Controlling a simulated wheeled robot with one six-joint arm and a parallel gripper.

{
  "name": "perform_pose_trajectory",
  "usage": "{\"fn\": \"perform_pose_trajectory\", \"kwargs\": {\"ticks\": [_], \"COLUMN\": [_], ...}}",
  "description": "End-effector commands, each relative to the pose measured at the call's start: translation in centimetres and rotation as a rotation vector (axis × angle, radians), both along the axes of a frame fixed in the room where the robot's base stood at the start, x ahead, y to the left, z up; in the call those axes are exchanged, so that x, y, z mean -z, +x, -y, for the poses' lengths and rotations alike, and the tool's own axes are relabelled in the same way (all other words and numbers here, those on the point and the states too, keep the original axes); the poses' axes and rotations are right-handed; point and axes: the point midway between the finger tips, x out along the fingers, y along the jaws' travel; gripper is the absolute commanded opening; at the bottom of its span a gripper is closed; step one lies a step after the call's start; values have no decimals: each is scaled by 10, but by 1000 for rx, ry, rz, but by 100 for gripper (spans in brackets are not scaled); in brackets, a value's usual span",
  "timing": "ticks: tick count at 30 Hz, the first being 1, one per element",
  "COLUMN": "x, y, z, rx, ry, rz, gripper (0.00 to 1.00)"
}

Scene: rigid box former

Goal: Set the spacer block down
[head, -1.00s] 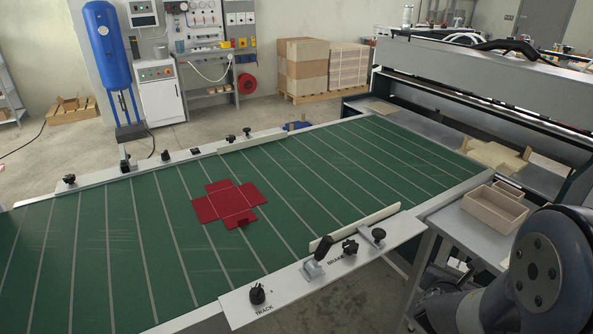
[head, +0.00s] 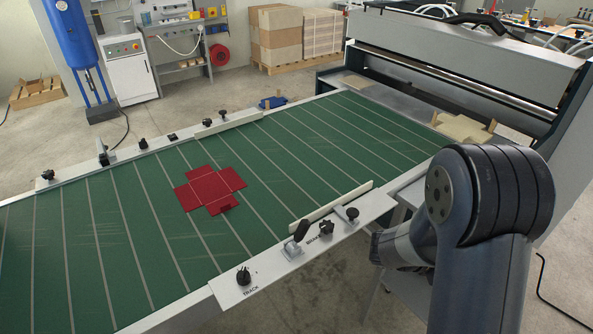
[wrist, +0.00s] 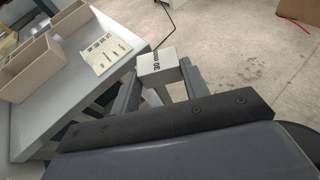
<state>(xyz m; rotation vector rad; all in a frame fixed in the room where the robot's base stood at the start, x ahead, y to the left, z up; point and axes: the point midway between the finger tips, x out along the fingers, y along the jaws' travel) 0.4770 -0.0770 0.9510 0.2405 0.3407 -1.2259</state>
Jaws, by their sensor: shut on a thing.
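The spacer block (wrist: 157,64) is a small pale grey block with dark print on one side. It sits between the two grey fingers of my gripper (wrist: 160,84) in the wrist view. My gripper is shut on it. In that view the block is beside the right edge of a light grey side table (wrist: 75,106), with the floor behind it. I cannot tell its height against the table top. In the head view my arm hides the block and gripper.
The side table holds open beige trays (wrist: 30,65) and a printed card (wrist: 105,47); bare surface lies in front of them. In the head view, a green conveyor (head: 110,230) carries a flat red box blank (head: 210,188). A brake lever (head: 298,236) stands on its near rail.

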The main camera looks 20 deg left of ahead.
Motion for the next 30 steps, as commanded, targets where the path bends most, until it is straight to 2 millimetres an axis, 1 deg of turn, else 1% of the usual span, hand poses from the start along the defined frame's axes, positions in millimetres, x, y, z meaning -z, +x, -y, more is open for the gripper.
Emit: {"fn": "perform_pose_trajectory", "kwargs": {"ticks": [1,5,8,11,15,21,26,30], "x": [6,20,30,39,49,55,56,52], "y": [-6,-28,-44,-59,-76,-91,-95,-95], "z": [2,3,-1,-9,-26,-58,-85,-112], "rx": [96,384,625,874,1225,1690,2038,2347], "ry": [-1,0,1,0,-1,-2,-1,-3], "rz": [-1,1,1,1,1,1,0,1], "gripper": [18,18,18,18,18,18,18,18]}}
